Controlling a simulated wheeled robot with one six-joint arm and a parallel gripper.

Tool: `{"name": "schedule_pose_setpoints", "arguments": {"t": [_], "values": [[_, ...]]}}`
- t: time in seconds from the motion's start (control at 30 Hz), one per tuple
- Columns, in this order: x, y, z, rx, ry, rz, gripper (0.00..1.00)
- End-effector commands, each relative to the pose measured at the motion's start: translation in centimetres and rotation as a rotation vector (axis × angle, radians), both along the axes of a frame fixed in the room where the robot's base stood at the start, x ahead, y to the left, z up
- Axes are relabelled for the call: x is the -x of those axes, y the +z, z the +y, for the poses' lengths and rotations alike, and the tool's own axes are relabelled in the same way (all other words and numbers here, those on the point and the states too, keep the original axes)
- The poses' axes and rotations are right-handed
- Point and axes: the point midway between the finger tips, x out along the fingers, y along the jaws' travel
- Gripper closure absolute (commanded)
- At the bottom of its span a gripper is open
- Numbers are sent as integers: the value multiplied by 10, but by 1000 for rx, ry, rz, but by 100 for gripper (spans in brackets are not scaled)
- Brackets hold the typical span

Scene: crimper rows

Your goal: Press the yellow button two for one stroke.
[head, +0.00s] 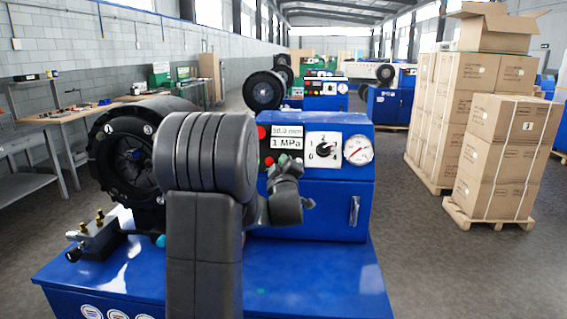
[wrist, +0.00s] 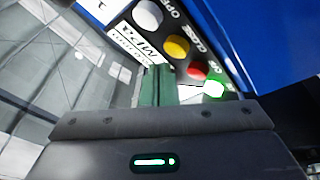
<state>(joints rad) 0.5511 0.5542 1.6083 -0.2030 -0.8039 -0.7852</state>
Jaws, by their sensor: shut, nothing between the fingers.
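The yellow button (wrist: 178,46) is on the dark button strip of the blue machine in the wrist view. It sits between a white button (wrist: 148,14) and a red button (wrist: 198,69). My gripper (wrist: 157,70) is shut and empty, its fingertips to the lower left of the yellow button in that view. I cannot tell the gap between the fingertips and the panel. In the head view my gripper (head: 284,168) is in front of the machine's front panel and hides the yellow button.
The blue machine (head: 332,212) bears a numbered dial (head: 322,149), a gauge (head: 358,150) and a display reading 1 MPa (head: 286,142). Another pale button (wrist: 214,89) sits beyond the red one. Stacked cartons (head: 497,140) stand at the right; the floor between them and the machine is clear.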

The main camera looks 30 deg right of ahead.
Motion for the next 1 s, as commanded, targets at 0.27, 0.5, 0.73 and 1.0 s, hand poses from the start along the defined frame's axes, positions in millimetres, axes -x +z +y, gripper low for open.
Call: {"name": "schedule_pose_setpoints", "arguments": {"t": [0.27,0.5,0.73,1.0], "values": [[0,0,0,0,0,0,100],[0,0,0,0,0,0,100],[-1,-2,0,0,0,0,100],[-5,-6,-3,0,0,0,100]]}}
